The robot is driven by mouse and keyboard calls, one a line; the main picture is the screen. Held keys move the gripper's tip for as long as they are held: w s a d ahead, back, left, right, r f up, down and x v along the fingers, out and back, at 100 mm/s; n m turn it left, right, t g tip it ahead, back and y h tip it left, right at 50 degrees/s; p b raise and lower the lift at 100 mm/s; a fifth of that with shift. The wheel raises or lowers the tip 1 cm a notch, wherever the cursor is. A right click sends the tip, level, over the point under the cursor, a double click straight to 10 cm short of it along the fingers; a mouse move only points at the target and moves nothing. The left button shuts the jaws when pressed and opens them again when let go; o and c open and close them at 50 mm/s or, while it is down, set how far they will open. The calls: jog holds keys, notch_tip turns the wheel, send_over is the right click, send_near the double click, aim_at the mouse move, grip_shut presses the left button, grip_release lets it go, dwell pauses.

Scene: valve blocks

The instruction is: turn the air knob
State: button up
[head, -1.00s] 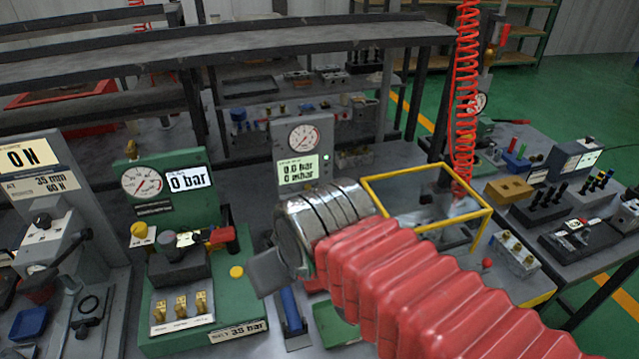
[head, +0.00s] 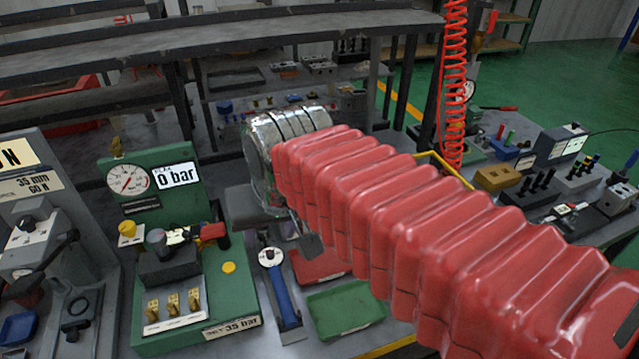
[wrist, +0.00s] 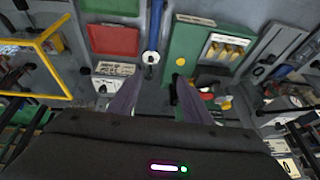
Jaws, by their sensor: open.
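My gripper (head: 275,222) is open and empty, above the bench right of the green test block (head: 215,315). Its two grey fingers also show in the wrist view (wrist: 158,98), spread apart. In the wrist view a small dark knob (wrist: 102,88) on a pale face lies just left of the left finger, apart from it. I cannot read its label, so I cannot tell if it is the air knob. The grey gauge panel behind my arm is hidden in the head view. The green block carries a yellow knob (head: 127,229) and a red-handled valve (head: 212,231).
A yellow frame (head: 445,168) stands behind my arm, near a red coiled hose (head: 454,85). A grey machine (head: 40,200) stands at left.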

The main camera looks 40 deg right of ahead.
jog(key=w+d+m+g, duration=0.3)
jog(key=w+d+m, duration=0.9)
jog(key=w+d, duration=0.55)
jog(key=w+d+f+m+g, duration=0.1)
jog(key=w+d+f+m, duration=0.2)
jog(key=d, duration=0.4)
jog(key=shift+w+d+f+m+g, duration=0.25)
jog(key=shift+w+m+g, duration=0.15)
jog(key=shift+w+m, duration=0.4)
notch_tip(320, 180, down, 14)
jog(key=shift+r, duration=0.2)
jog(key=shift+c, duration=0.6)
